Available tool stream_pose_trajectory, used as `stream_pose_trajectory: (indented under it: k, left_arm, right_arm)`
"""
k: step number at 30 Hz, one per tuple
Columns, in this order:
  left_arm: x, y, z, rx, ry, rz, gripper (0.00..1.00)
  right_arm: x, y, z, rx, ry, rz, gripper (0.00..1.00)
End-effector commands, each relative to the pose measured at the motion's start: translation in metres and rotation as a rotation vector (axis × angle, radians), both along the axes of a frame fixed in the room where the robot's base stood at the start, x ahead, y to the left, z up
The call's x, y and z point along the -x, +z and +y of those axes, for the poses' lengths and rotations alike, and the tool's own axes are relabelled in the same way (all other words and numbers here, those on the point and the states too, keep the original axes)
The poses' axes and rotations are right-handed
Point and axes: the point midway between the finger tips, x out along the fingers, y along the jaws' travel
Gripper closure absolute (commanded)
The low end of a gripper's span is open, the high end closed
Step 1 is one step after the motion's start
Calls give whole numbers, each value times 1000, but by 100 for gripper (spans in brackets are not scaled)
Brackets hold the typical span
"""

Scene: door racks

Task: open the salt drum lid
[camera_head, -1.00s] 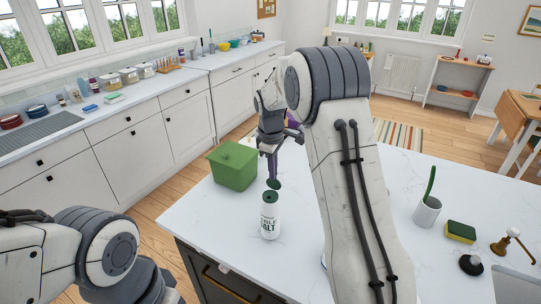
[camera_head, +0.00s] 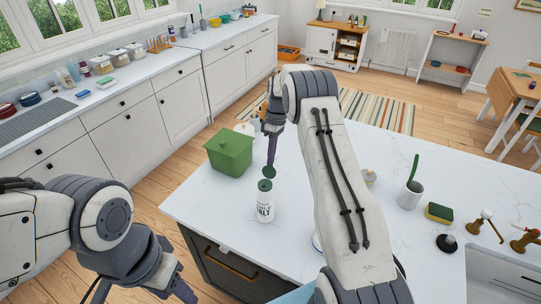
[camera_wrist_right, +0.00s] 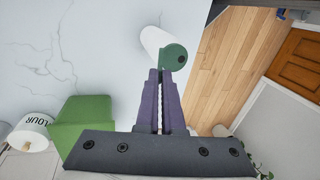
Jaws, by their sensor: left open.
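The salt drum (camera_head: 264,207) is a white cylinder with a green top, upright on the white island. A dark green disc (camera_head: 270,171), which looks like its lid (camera_wrist_right: 174,55), shows raised and tilted just above the drum's top in the head view. My right gripper (camera_head: 271,162) points down with its tips close to this disc. In the wrist view its purple fingers (camera_wrist_right: 160,73) are together with nothing seen between them, and whether they touch the lid is unclear. My left gripper (camera_head: 180,288) is open and empty, low at the left, away from the drum.
A green lidded box (camera_head: 229,155) stands left of the drum, with a white flour canister (camera_wrist_right: 30,130) behind it. A cup with a green brush (camera_head: 411,195), a sponge (camera_head: 439,212) and brass taps (camera_head: 485,222) are at the right. The island's front is clear.

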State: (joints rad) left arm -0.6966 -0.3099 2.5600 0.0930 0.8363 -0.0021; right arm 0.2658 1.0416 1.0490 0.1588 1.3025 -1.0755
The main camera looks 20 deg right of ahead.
Motion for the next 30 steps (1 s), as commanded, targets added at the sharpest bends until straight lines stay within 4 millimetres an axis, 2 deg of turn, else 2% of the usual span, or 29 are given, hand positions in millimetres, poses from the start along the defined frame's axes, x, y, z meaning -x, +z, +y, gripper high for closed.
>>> stream_pose_trajectory:
  k: [8,9,10,21,26,30]
  left_arm:
    - [0,0,0,0,0,0,50]
    - [0,0,0,0,0,0,50]
    - [0,0,0,0,0,0,50]
    - [0,-3,0,0,0,0,50]
    - [0,-18,0,0,-1,0,50]
    - [0,-31,0,0,-2,0,50]
  right_arm:
    - [2,-3,0,-1,0,8,100]
    - [2,-3,1,-1,0,8,88]
    - [2,-3,0,-1,0,8,82]
    - [-1,1,-1,1,-1,1,82]
    - [-5,18,-6,2,-2,-4,82]
    - [-11,45,-12,3,-2,-5,82]
